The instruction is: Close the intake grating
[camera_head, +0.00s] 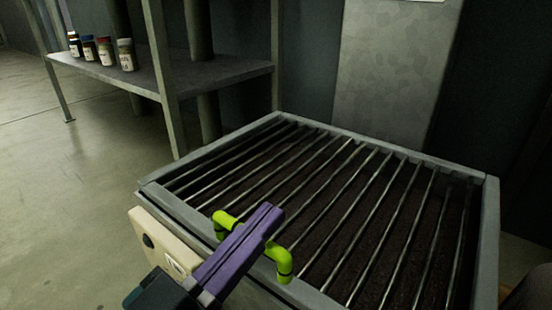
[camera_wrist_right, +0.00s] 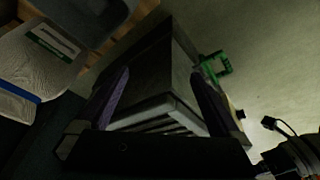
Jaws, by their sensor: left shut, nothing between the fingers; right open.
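The intake grating (camera_head: 352,225) is a grey frame with thin metal bars, lying about flat on top of the box-shaped intake. Dark material shows beneath the bars. A bright green handle (camera_head: 283,264) is on its near left edge; a green handle also shows in the right wrist view (camera_wrist_right: 217,66). My left gripper (camera_head: 268,212) is shut and empty. Its purple fingers cross in front of the handle's middle and hide it; I cannot tell whether they touch it. My right gripper (camera_wrist_right: 158,76) is open, with the intake box seen between and beyond its fingers.
A cream control panel (camera_head: 160,250) is on the intake's near left side. A metal shelf (camera_head: 215,75) with several small jars (camera_head: 105,52) stands behind at the left. A grey column (camera_head: 390,75) rises behind the intake. The floor at the left is clear.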

